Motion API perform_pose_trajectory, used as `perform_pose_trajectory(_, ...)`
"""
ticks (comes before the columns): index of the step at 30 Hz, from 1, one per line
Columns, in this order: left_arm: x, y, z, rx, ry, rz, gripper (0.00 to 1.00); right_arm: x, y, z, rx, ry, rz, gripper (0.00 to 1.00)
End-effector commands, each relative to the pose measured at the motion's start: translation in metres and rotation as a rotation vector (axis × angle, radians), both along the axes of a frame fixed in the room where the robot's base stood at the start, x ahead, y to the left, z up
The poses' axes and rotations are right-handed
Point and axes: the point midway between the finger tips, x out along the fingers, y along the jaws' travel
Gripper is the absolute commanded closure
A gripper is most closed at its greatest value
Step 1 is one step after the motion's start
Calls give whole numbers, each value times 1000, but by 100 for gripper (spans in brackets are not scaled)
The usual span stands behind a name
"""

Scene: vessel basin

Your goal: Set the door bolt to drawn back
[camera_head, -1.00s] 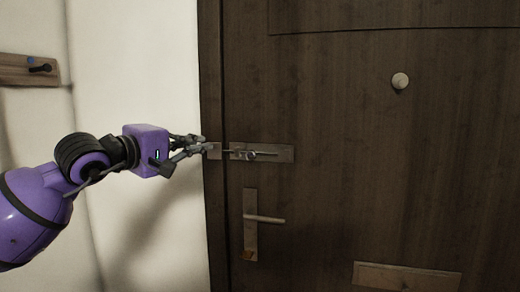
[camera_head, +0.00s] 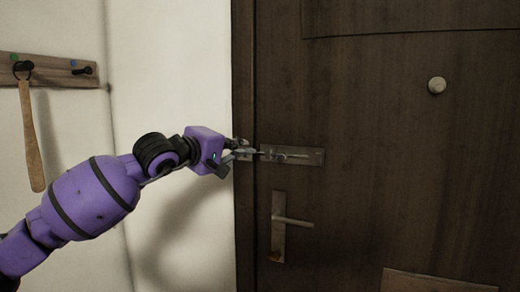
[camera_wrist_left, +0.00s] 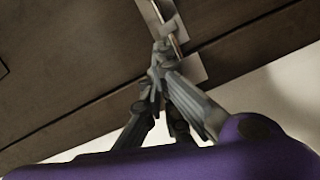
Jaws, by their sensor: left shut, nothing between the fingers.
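The door bolt (camera_head: 292,156) is a metal plate with a thin sliding rod and a small knob, set level on the dark door above the handle. Its rod reaches left toward the keeper plate on the frame. My left gripper (camera_head: 252,152) is at the left end of the bolt, by the keeper, with its fingers shut and empty. In the left wrist view, the shut fingers (camera_wrist_left: 164,50) overlap the end of the bolt rod (camera_wrist_left: 174,36); I cannot tell whether they touch it. They hide part of the keeper. My right gripper is not in view.
The door handle (camera_head: 292,221) sticks out below the bolt. A round knob (camera_head: 437,85) and a letter plate (camera_head: 435,281) are on the door. A rack (camera_head: 55,70) with a hanging wooden-handled item (camera_head: 31,135) is on the left wall.

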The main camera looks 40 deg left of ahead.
Motion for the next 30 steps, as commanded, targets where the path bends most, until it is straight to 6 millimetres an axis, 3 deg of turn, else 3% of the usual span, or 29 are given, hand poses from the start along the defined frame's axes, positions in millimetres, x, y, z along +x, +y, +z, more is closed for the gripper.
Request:
perform_pose_trajectory(6, 34, 0, 1, 1, -3, 1, 100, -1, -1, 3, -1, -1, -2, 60)
perform_pose_trajectory(9, 36, -18, -4, -1, -4, -4, 100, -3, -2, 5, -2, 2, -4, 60)
perform_pose_trajectory(15, 40, -35, -10, -1, -2, -1, 100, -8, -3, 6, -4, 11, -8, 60)
perform_pose_trajectory(30, 41, -38, -13, -1, 0, 0, 100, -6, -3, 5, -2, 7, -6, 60)
